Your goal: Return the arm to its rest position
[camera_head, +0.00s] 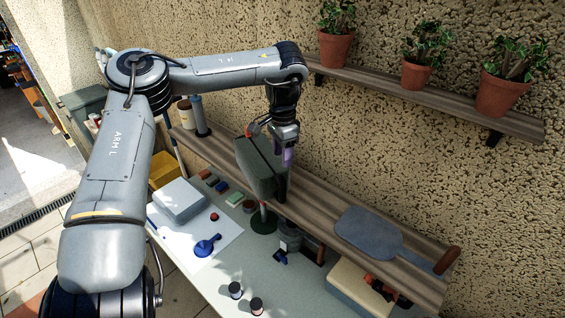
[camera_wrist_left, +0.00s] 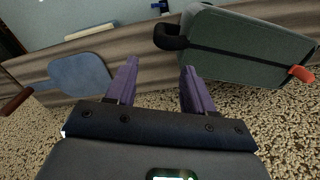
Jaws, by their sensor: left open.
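My left arm (camera_head: 215,72) reaches in from the left, bends at the wrist and points down over the wooden shelf. My left gripper (camera_head: 286,157) is open, with purple fingers, beside the right end of a dark green box (camera_head: 258,170) on the shelf. In the left wrist view the two fingers (camera_wrist_left: 159,75) stand apart with nothing between them. The green box (camera_wrist_left: 238,50) is to their right there, with a black handle-like part (camera_wrist_left: 170,37) and a red piece (camera_wrist_left: 301,74). My right gripper is not in view.
A grey paddle with a wooden handle (camera_head: 368,232) lies on the shelf. Potted plants (camera_head: 335,48) stand on a higher shelf along the rough wall (camera_head: 420,150). The table below holds a blue item (camera_head: 207,245), small jars (camera_head: 235,290) and a pale box (camera_head: 180,200).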

